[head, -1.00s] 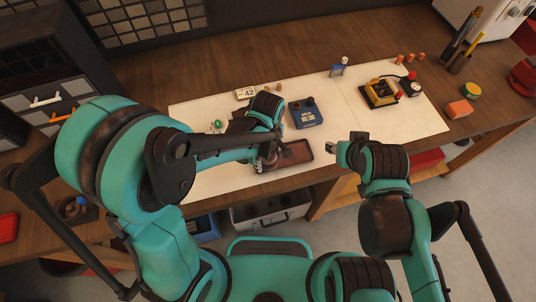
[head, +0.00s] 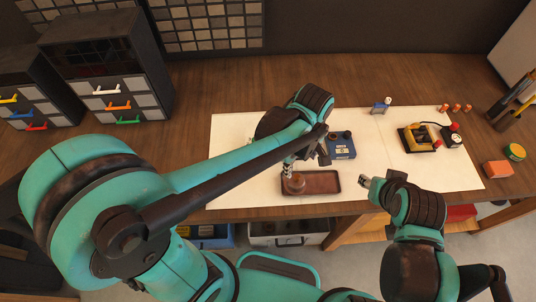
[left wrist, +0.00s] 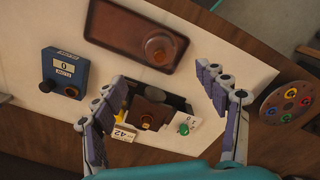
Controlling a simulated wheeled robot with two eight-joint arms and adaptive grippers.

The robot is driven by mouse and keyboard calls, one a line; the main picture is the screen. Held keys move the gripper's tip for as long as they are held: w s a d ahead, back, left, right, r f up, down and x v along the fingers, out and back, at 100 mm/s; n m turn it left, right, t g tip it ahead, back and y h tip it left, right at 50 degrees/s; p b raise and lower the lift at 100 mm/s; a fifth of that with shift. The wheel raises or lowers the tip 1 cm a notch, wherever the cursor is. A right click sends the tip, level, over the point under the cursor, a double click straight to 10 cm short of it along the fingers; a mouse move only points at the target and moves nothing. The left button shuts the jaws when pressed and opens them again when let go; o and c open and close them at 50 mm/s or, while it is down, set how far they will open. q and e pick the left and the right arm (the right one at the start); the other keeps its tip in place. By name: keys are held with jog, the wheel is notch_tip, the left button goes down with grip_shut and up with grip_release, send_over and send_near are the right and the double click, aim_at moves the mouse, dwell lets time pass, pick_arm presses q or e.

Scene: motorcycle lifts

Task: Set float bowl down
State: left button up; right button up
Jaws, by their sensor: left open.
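The float bowl appears to be the small round copper-brown part (head: 295,184) at the left end of a shallow brown tray (head: 322,181). In the left wrist view the brown part (left wrist: 160,48) sits inside the tray (left wrist: 110,22), clear of both fingers. My left gripper (head: 304,160) is open just behind the tray. In the left wrist view its spread fingers (left wrist: 163,105) have a dark-and-brown part (left wrist: 150,110) showing between and beyond them. My right gripper (head: 369,184) is right of the tray over the mat's front edge; its finger gap is unclear.
A blue box (head: 341,146) stands behind the tray. A yellow-and-black device (head: 418,138) is on the white mat (head: 235,135) farther right. A tag marked 42 (left wrist: 123,133) and a green item (left wrist: 184,129) lie near the left fingers. Drawer cabinets stand at left.

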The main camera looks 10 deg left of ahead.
pick_arm(q)
jog(key=s+a+r+m+t, duration=0.2)
jog(key=a+m, duration=0.3)
jog(key=a, duration=0.3)
jog(key=s+a+r+m+t, duration=0.2)
jog(key=a+r+m+t, duration=0.2)
jog(key=a, duration=0.4)
jog(key=shift+s+a+m+t, duration=0.25)
jog(key=shift+s+m+t, duration=0.1)
jog(key=shift+m+t, duration=0.35)
